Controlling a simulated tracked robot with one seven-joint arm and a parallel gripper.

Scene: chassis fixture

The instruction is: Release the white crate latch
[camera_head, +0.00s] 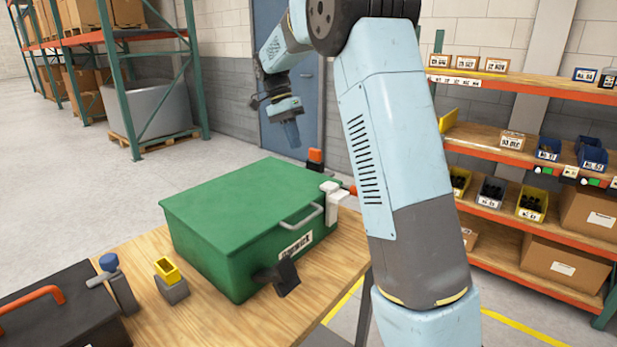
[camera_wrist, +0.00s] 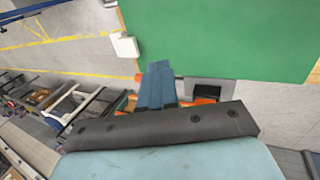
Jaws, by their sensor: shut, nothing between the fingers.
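The green crate (camera_head: 225,205) stands closed on the wooden table (camera_head: 200,315). The white latch (camera_head: 333,195) sits at the right end of its lid and hangs over the side, near the lid handle. In the wrist view the white latch (camera_wrist: 124,45) lies at the edge of the green lid (camera_wrist: 220,30). My gripper (camera_head: 291,140) points down, above and behind the far side of the crate, apart from the latch. In the wrist view its blue fingers (camera_wrist: 158,80) are together and empty, below and right of the latch.
A black latch (camera_head: 283,277) is on the crate's front. An orange-topped piece (camera_head: 316,158) stands behind the crate. A yellow-topped block (camera_head: 168,275), a blue-topped piece (camera_head: 112,275) and a black case (camera_head: 65,315) are on the left. My arm passes close on the right.

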